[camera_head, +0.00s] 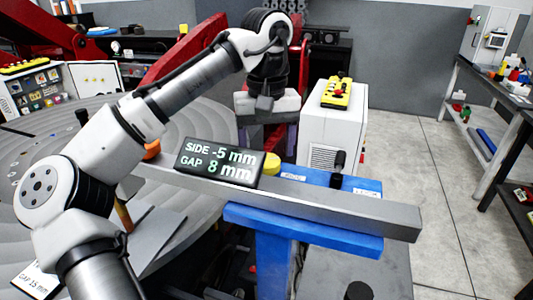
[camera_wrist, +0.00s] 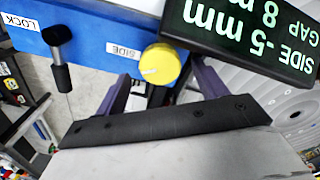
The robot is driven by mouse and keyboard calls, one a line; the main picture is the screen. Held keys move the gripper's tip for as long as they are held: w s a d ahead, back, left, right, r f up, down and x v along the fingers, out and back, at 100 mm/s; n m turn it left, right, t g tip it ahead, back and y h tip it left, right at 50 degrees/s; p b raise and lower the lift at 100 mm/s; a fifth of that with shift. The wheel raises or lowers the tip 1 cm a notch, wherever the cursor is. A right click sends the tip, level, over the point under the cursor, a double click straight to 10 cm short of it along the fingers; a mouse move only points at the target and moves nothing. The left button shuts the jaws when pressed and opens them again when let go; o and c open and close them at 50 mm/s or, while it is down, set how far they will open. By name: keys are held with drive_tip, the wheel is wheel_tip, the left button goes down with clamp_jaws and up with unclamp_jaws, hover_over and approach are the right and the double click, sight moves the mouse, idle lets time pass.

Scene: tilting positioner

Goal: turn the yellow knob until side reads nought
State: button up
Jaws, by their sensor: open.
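The yellow knob (camera_head: 271,163) sits on the blue stand behind the readout box, which hides part of it. In the wrist view the knob (camera_wrist: 160,64) is round, beside a SIDE label (camera_wrist: 123,50). The black readout (camera_head: 219,162) shows SIDE -5 mm and GAP 8 mm in green-white digits; it also shows upside down in the wrist view (camera_wrist: 245,35). My gripper (camera_head: 268,146) is open, with purple fingers pointing down at the knob. In the wrist view its fingers (camera_wrist: 161,78) lie on either side of the knob; I cannot tell whether they touch it.
A black lever (camera_wrist: 59,55) stands near a LOCK label (camera_wrist: 20,21) on the blue stand (camera_head: 300,237). A long grey bar (camera_head: 345,208) runs along the stand's front. A white cabinet with a yellow control box (camera_head: 337,92) stands behind. A large grey round table (camera_head: 200,112) lies left.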

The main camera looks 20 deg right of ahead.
drive_tip(key=shift+f, duration=1.2)
drive_tip(key=c, duration=1)
drive_tip(key=shift+o, duration=0.2)
drive_tip(key=m, duration=0.4)
drive_tip(key=shift+m, duration=0.3)
drive_tip(key=m, duration=0.4)
drive_tip(key=shift+r, duration=0.1)
drive_tip(key=m, duration=0.5)
drive_tip(key=shift+m, duration=1.8)
